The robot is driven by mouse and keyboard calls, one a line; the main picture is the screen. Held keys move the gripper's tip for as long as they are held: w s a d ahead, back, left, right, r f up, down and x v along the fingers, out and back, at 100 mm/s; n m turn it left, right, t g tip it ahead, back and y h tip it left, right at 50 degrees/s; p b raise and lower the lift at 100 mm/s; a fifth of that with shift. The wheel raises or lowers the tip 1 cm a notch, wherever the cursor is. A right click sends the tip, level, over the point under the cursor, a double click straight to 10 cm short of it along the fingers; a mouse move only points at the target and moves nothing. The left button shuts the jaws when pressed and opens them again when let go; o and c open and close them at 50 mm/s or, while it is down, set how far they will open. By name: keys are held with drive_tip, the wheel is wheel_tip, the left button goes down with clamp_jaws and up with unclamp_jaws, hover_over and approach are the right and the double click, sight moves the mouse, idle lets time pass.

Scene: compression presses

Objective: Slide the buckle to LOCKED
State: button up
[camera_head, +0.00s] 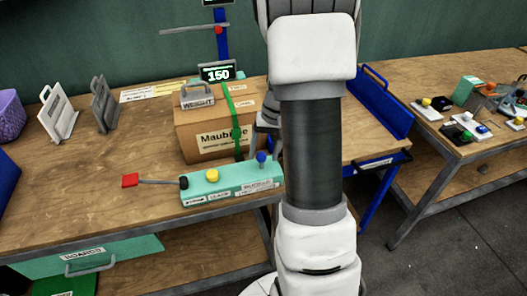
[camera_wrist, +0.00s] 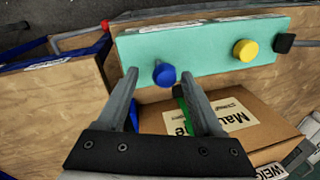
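A teal control panel (camera_head: 222,191) lies along the front edge of the table. A blue knob (camera_head: 262,157) stands near its right end, above small labels, one seeming to read "BUCKLE"; finer print is too small to read. My arm hides most of the gripper in the head view.
A grey-handled weight (camera_head: 198,97) sits on the box. A display (camera_head: 217,73) reads 150.

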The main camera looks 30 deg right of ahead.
wheel_tip(320, 180, up, 17)
drive_tip(key=s+d+p, duration=0.1)
drive_tip(key=d+p, duration=0.1)
drive_tip(key=d, duration=0.1)
drive_tip(key=shift+s+p, duration=0.3)
drive_tip(key=shift+p, duration=0.05)
drive_tip(key=shift+a, duration=0.1)
drive_tip(key=s+a+r+n+t+h+p, duration=0.1)
drive_tip(key=s+a+r+n+t, duration=0.1)
drive_tip(key=s+a+r, duration=0.2)
drive_tip(key=s+a+r+n+t+h+p, duration=0.1)
drive_tip(key=s+a+r+n+t+p, duration=0.1)
drive_tip(key=s+a, duration=0.9)
drive_tip(key=a+r+n, duration=0.1)
drive_tip(key=a+r, duration=0.1)
drive_tip(key=a, duration=0.3)
drive_tip(key=shift+a+r+t, duration=0.25)
drive_tip(key=shift+a+t, duration=0.05)
drive_tip(key=shift+a, duration=0.1)
drive_tip(key=shift+d, duration=0.1)
